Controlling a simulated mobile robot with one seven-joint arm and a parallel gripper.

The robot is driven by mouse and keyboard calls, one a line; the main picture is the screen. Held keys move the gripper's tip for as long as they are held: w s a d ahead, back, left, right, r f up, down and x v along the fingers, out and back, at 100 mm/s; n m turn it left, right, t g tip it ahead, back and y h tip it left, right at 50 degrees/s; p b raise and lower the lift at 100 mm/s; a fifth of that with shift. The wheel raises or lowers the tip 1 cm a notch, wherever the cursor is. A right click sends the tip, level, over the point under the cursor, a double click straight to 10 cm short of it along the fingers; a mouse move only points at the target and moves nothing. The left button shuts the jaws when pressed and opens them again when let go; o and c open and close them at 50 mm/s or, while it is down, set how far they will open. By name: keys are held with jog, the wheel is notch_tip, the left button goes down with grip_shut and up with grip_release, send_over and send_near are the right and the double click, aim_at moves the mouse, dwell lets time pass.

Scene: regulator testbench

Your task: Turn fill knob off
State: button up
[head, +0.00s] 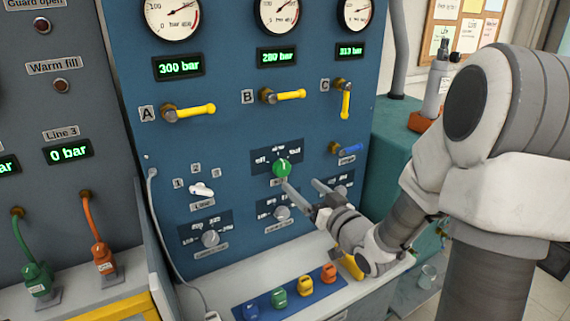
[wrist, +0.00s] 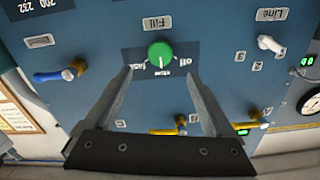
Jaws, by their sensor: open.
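The green fill knob (head: 282,168) sits on the blue panel, under a dark label plate with words around it. It also shows in the wrist view (wrist: 160,54), where the panel appears upside down under the word "Fill". Its pale pointer mark seems to face the middle label, which looks like "slow"; the small print is hard to read. My gripper (head: 300,184) is open and empty, just in front of and below the knob. In the wrist view my gripper (wrist: 158,73) has its fingers on either side of the knob, apart from it.
A white line switch (head: 201,190) is to the left. Grey knobs (head: 282,213) sit below. Yellow valve handles (head: 290,95) and a blue handle (head: 350,149) stick out of the panel. Coloured connectors (head: 305,285) stand on the ledge below.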

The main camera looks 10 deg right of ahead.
aim_at(284, 170)
jog(key=x, duration=0.9)
jog(key=shift+w+f+p, duration=0.1)
jog(key=shift+p, duration=0.2)
jog(key=c, duration=1.4)
